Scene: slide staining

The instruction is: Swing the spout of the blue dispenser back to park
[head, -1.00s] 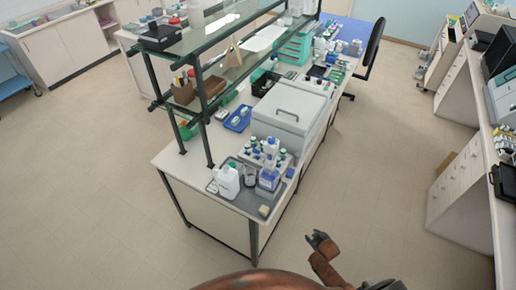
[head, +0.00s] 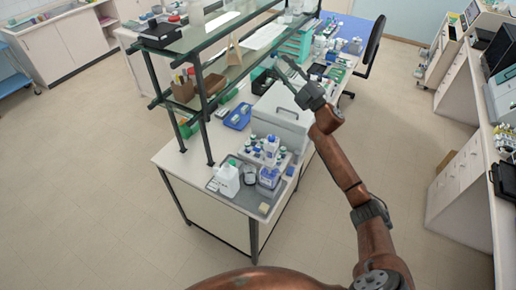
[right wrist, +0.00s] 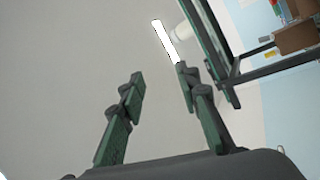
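The blue dispenser (head: 268,177) stands on the grey tray (head: 232,203) at the near corner of the bench. It looks like a squat bottle with blue on its body and a white and blue upper part; its spout is too small to make out. My right gripper (head: 283,66) is raised over the bench, above and beyond the dispenser, near the big grey box. Its two fingers are spread and empty, as the right wrist view (right wrist: 160,73) also shows. The dispenser does not show in the wrist view. My left gripper is not in view.
A white jug with a green cap (head: 227,181) stands left of the dispenser, with several small bottles behind it. The large grey lidded box (head: 282,118) is farther back. A glass shelf on dark posts (head: 206,120) rises along the bench's left side.

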